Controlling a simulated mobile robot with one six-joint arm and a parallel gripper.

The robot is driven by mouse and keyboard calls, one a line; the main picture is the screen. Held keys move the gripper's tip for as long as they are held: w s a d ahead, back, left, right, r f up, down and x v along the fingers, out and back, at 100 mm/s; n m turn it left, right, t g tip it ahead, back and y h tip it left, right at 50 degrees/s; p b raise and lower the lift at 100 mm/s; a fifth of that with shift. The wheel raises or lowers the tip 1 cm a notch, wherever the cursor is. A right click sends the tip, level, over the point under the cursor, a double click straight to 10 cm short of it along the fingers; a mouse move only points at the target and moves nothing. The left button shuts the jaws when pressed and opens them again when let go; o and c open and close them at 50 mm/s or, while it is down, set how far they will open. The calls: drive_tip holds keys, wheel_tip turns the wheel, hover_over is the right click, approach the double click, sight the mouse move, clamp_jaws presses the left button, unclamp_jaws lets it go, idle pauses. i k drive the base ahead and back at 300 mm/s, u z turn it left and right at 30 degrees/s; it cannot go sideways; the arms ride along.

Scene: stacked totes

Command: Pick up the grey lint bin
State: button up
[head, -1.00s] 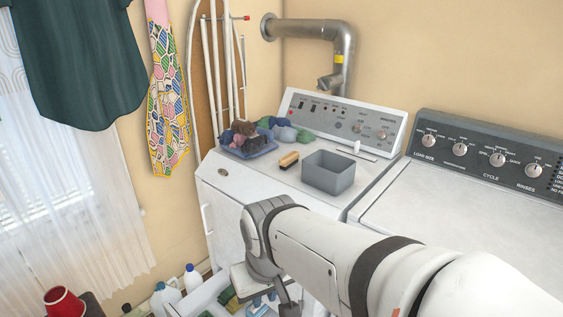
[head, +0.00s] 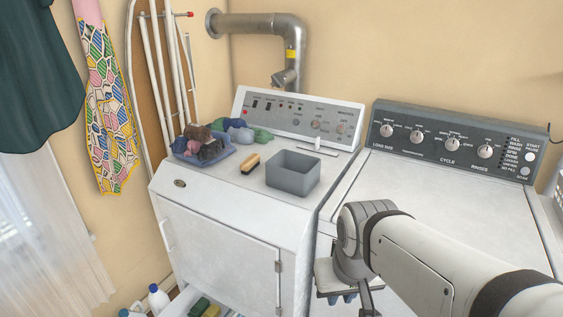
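The grey lint bin (head: 293,178) is an open-topped rectangular box. It stands upright on the top of the white dryer (head: 235,195), near the right edge. My arm reaches in from the lower right, to the right of and nearer than the bin. My gripper (head: 345,298) shows only in part at the bottom, below the wrist, in front of the machines. It is apart from the bin. Its fingertips are too hidden to tell whether they are open or shut.
A wooden brush (head: 250,163) lies just left of the bin. A blue tray (head: 188,157) with socks or cloths sits farther left. A small white object stands on the dryer behind the bin, before the control panel (head: 300,116). A washer (head: 440,215) stands right; bottles (head: 158,298) are low left.

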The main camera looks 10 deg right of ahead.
sight(296, 174)
drive_tip(key=z, duration=1.4)
drive_tip(key=k, duration=1.1)
drive_tip(key=u, duration=1.3)
drive_tip(key=i, duration=0.95)
